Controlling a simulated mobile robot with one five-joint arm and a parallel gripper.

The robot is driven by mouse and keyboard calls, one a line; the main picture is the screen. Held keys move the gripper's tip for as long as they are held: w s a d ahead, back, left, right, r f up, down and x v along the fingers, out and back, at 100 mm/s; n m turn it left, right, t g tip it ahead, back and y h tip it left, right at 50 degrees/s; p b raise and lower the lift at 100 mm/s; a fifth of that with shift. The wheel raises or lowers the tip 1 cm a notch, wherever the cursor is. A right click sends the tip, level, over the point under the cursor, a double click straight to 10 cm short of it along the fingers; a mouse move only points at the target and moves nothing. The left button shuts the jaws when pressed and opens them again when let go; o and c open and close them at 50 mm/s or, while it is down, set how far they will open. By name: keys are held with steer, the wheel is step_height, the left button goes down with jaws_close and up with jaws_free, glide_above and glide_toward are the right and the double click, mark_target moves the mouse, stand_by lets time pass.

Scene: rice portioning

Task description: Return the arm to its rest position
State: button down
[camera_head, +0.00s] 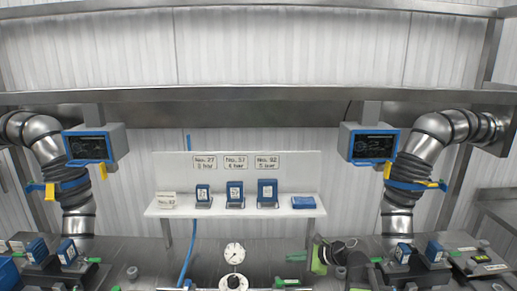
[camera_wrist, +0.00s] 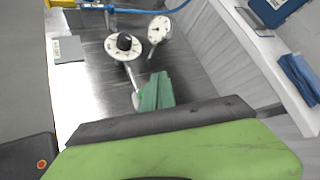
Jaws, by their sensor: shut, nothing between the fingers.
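My gripper (camera_head: 340,248) shows at the bottom of the head view, right of centre, as a small dark and grey end beside a green part of my arm. It is shut and empty, above the rear part of the worktop and just below the shelf's right end. In the wrist view, a large green and black part of my own arm end fills the bottom edge. The fingertips are not clear there. Most of my arm is out of view in the head view.
A white shelf (camera_head: 237,209) carries several blue boxes. A dial gauge (camera_head: 234,253) stands above a black knob (camera_head: 233,282) on the worktop. A green-handled item (camera_wrist: 155,92) lies near them. Steel ducts with screens (camera_head: 375,144) hang left and right.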

steer(key=s+a+f+n+g+h, duration=0.3)
steer(key=s+a+f+n+g, duration=0.1)
steer(key=s+a+f+n, duration=0.3)
steer(key=s+d+f+n+g+h, duration=0.2)
steer(key=s+d+f+n+h, duration=0.2)
steer(key=d+n, duration=0.7)
steer(key=s+h, duration=0.2)
steer(key=s, duration=0.1)
steer(key=shift+d+g, duration=0.3)
steer(key=shift+d, duration=0.05)
